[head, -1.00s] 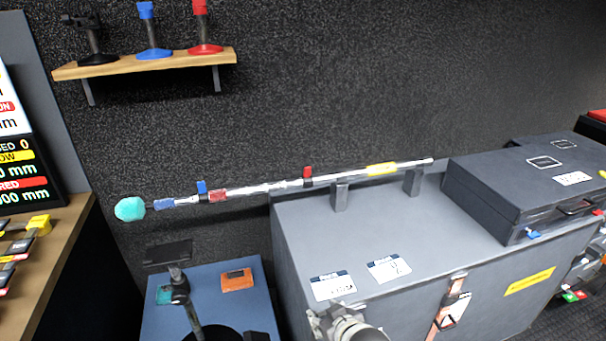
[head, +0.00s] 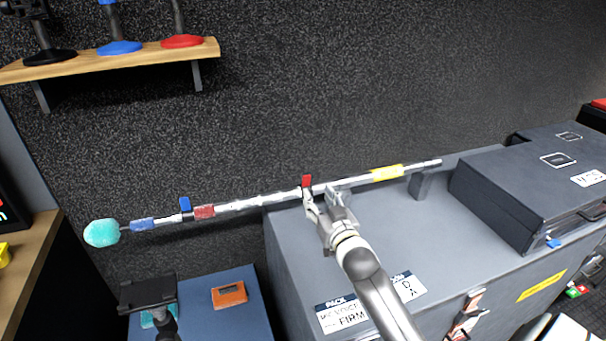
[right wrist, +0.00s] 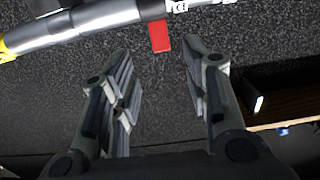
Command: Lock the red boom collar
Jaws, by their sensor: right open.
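The silver boom pole (head: 345,183) lies across the scene with a teal foam tip (head: 101,233) at its left end. The red collar lever (head: 307,182) stands up from the pole near its middle. In the right wrist view the red lever (right wrist: 160,36) hangs from the pole (right wrist: 75,27), beyond and between my fingertips. My right gripper (head: 323,198) is open and close to the red lever. In the right wrist view its fingers (right wrist: 165,72) have nothing between them.
A blue lever (head: 186,205) sits further left on the pole. The grey case (head: 290,240) and its pole support (head: 420,185) are below. A dark box (head: 530,195) stands at right. A wooden shelf (head: 120,62) is upper left.

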